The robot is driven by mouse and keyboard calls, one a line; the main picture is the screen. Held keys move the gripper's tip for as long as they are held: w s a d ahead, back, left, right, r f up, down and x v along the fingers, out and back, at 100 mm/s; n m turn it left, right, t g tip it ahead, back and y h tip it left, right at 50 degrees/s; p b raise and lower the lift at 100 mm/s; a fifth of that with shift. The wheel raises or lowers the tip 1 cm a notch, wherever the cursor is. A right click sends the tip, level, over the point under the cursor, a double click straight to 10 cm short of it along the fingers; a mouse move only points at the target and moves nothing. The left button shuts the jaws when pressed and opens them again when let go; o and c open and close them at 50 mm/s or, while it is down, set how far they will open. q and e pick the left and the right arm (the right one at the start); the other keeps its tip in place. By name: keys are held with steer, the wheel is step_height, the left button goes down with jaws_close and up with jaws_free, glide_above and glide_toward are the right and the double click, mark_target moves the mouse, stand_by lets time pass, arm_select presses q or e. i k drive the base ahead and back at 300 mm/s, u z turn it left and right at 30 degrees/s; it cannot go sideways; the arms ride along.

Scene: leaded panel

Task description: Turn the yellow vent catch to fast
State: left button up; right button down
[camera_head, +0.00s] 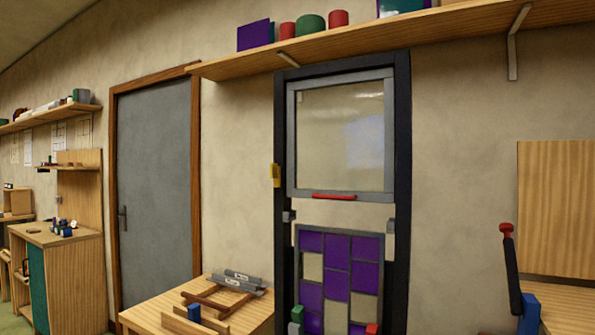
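The yellow vent catch (276,175) is a small piece on the left post of the tall dark frame (402,150), beside the glazed sash. It stands roughly upright, and its setting cannot be told at this size. The grey-edged sash (341,135) fills the upper part of the frame and has a red bar (334,197) along its lower edge. The leaded panel (338,265) of purple and pale panes is in the lower part. Neither of my grippers is in view.
A wooden shelf (440,24) with pots runs above the frame. A low wooden table (150,315) with wooden and grey pieces stands to the lower left. A black red-topped handle (511,268) and blue block (530,315) are at right. A grey door (155,190) is at left.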

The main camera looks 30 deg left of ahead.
mark_target(275, 170)
steer(key=u, duration=0.5)
steer(key=i, duration=0.85)
steer(key=u, duration=0.7)
